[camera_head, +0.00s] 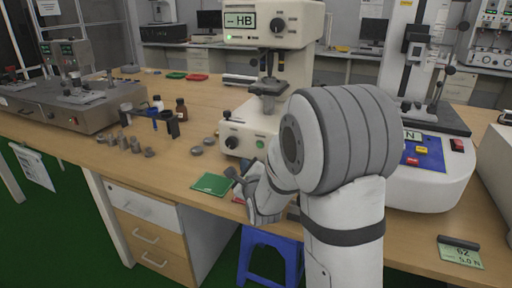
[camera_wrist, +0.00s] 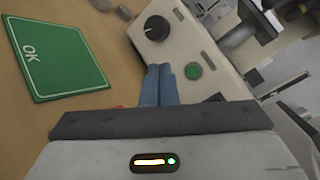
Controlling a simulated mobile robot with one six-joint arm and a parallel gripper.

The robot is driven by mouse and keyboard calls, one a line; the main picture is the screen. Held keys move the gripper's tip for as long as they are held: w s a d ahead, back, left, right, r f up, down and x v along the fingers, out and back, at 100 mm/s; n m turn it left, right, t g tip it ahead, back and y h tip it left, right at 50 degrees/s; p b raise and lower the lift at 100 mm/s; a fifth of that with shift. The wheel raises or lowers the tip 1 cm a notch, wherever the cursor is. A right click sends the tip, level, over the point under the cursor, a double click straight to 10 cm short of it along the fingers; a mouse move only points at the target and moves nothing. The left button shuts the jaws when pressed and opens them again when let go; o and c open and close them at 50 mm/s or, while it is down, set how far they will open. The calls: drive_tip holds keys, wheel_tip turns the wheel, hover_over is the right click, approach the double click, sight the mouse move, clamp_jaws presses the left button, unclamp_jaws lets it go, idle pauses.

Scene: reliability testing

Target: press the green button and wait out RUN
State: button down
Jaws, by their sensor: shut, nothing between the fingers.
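The hardness tester (camera_head: 270,35) stands behind my gripper, its display reading "- HB". In the head view my gripper (camera_head: 233,174) is in front of the base, low near the table edge. I cannot tell exactly how far the fingertips are from the button.
A green OK mat (camera_head: 212,183) lies left of my gripper. Small metal pieces (camera_head: 120,142) and bottles (camera_head: 181,110) stand farther left. Another tester (camera_head: 420,180) stands right, and a blue stool (camera_head: 268,258) is below the table edge.

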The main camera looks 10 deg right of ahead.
drive_tip(key=p, duration=0.2)
approach(255, 144)
drive_tip(key=w, duration=0.1)
drive_tip(key=w+a, duration=0.2)
drive_tip(key=shift+w+f, duration=0.1)
drive_tip(key=shift+f, duration=0.2)
drive_tip(key=shift+w+d+r+b, duration=0.1)
drive_tip(key=shift+w+d+b, duration=0.2)
drive_tip(key=shift+w+d, duration=0.25)
drive_tip(key=shift+w, duration=0.1)
idle(1.1)
drive_tip(key=shift+w+d+b, duration=0.2)
drive_tip(key=shift+w+b, duration=0.05)
drive_tip(key=shift+b, duration=0.05)
drive_tip(key=shift+w+d, duration=0.2)
drive_tip(key=shift+w, duration=0.05)
idle(0.7)
drive_tip(key=shift+s+a+b, duration=0.5)
drive_tip(key=shift+s+b, duration=0.1)
drive_tip(key=shift+s, duration=0.05)
idle(0.3)
